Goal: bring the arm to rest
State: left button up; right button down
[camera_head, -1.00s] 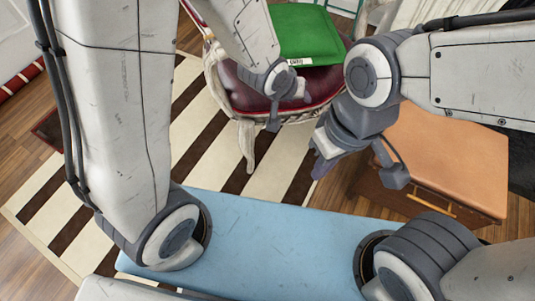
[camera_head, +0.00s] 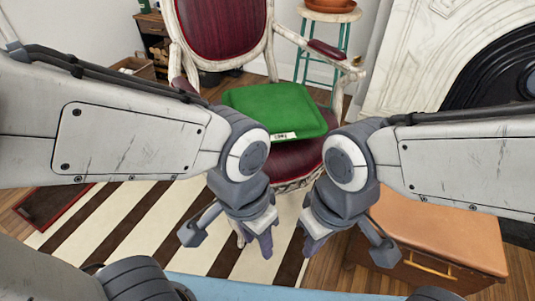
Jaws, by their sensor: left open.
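My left gripper (camera_head: 259,240) hangs at the middle of the view, at the end of its arm from the left. It points down, and its fingers are open with nothing seen in them. My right gripper (camera_head: 313,240) hangs just to the right, pointing down in a mirrored pose. Its fingertips are small and dark, so I cannot tell if it is open or shut. The two grippers are apart, in front of the chair. A flat green padded item (camera_head: 275,108) with a white label lies on the red chair seat (camera_head: 294,160).
The chair's red back (camera_head: 222,27) rises behind. A brown-topped cabinet (camera_head: 440,232) stands at right under my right arm. A striped rug (camera_head: 120,219) covers the floor. A marble fireplace (camera_head: 424,52) and a stool with a pot (camera_head: 330,14) are at the back.

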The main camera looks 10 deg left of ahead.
notch_tip(320, 180, up, 37)
jog(key=p, duration=3.5)
jog(key=shift+f+p, duration=0.2)
jog(key=shift+p, duration=0.2)
